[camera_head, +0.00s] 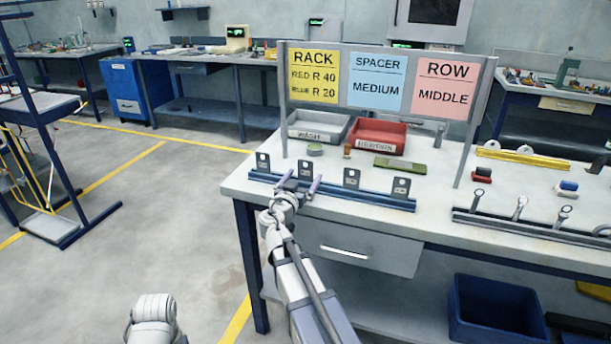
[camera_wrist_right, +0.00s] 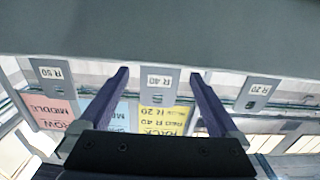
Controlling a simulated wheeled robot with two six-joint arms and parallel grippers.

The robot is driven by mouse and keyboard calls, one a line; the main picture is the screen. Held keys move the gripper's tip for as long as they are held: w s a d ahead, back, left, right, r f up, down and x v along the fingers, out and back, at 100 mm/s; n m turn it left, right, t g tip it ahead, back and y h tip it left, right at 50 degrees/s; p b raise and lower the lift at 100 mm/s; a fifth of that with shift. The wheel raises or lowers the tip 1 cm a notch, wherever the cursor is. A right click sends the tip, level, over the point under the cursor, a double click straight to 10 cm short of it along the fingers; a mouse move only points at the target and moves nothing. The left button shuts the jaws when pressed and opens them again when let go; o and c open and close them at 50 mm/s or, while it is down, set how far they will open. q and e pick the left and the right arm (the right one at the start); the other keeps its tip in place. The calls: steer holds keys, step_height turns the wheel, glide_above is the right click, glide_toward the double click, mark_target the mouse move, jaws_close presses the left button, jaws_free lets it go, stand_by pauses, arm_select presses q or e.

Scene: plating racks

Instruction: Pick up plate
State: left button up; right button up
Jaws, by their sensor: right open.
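Several small grey plates with white labels stand upright in a row on the blue rack (camera_head: 385,200) at the workbench's front left. In the right wrist view, the R 40 plate (camera_wrist_right: 157,92) is in the middle, with the R 50 plate (camera_wrist_right: 50,82) to its left and the R 20 plate (camera_wrist_right: 258,92) to its right. My right gripper (camera_head: 299,184) is open at the rack. In the wrist view its fingertips (camera_wrist_right: 159,73) lie on either side of the R 40 plate, with gaps showing. My left gripper is out of view.
A sign board with a yellow RACK card (camera_head: 313,73), a blue SPACER card (camera_head: 377,80) and a pink ROW card (camera_head: 440,88) stands behind. A grey WASH tray (camera_head: 315,123) and a red tray (camera_head: 376,136) sit beneath. A second rack (camera_head: 530,228) is at right.

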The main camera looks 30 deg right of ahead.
steer(key=shift+x, duration=1.15)
steer(key=shift+c, duration=0.4)
jaws_close()
